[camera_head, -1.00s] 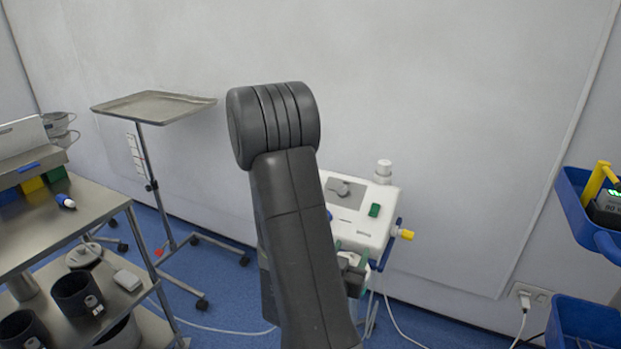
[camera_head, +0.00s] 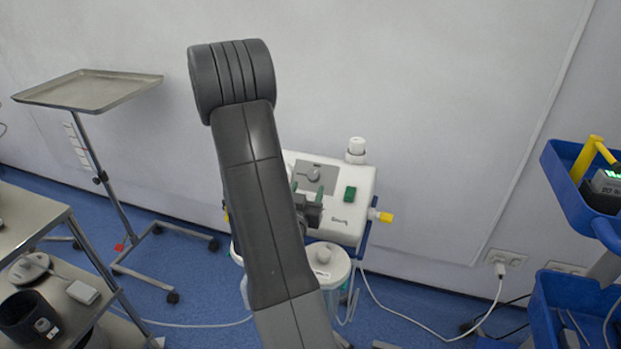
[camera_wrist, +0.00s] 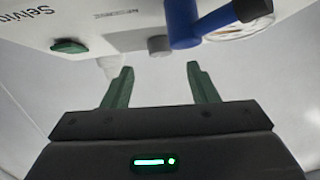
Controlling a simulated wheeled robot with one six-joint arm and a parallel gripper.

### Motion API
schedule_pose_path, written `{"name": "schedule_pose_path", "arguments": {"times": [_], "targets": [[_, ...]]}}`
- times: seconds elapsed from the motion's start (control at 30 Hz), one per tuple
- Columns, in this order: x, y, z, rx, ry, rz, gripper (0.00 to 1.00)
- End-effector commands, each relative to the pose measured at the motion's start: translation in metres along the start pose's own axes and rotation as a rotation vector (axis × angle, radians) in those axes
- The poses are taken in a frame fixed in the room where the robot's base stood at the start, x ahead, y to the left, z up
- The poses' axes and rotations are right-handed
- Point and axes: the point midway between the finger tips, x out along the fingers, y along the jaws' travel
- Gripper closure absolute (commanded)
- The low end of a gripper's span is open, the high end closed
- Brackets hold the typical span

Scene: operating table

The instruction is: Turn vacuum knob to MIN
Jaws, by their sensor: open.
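The vacuum unit (camera_head: 335,218) is a white box against the wall, partly hidden by my arm in the head view. A grey knob-like part (camera_head: 314,174) sits on the grey panel of its top face. The wrist view shows the unit's white face (camera_wrist: 110,28) along the top, with a short grey round part (camera_wrist: 159,46) beside a blue fitting (camera_wrist: 185,25). I cannot tell which part is the vacuum knob, and no MIN mark is readable. My gripper (camera_wrist: 161,78) is open and empty, its green fingers spread apart below these parts. In the head view my gripper (camera_head: 307,188) is by the panel.
A green switch (camera_head: 350,194), a white cap (camera_head: 356,146) and a yellow-tipped side fitting (camera_head: 385,217) are on the unit. A clear canister (camera_head: 329,264) hangs below. A steel tray stand (camera_head: 88,90) is at left, a blue cart (camera_head: 570,213) at right.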

Motion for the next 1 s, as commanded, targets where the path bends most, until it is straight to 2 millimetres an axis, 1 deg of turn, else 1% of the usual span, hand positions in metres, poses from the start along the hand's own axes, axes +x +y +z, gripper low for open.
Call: {"name": "schedule_pose_path", "arguments": {"times": [0.03, 0.1, 0.2, 0.3, 0.43, 0.67, 0.7, 0.77, 0.9, 0.93, 1.0], "targets": [[0.011, 0.001, -0.001, 0.001, 0.0, 0.003, 0.47], [0.023, 0.001, -0.001, 0.0, 0.001, 0.003, 0.47], [0.037, 0.0, 0.0, 0.001, 0.0, 0.001, 0.47], [0.046, 0.0, 0.0, 0.0, -0.001, 0.0, 0.47], [0.052, 0.0, 0.0, 0.0, 0.0, -0.001, 0.47], [0.052, 0.0, 0.0, 0.0, -0.001, -0.001, 0.47], [0.052, 0.0, 0.0, 0.0, -0.001, -0.001, 0.49], [0.052, 0.0, 0.0, 0.0, -0.001, -0.001, 0.61], [0.052, 0.0, 0.0, 0.0, -0.001, -0.001, 0.88], [0.052, -0.001, 0.0, 0.0, -0.001, -0.001, 0.91], [0.052, 0.0, 0.0, 0.0, -0.001, -0.002, 0.91]]}}
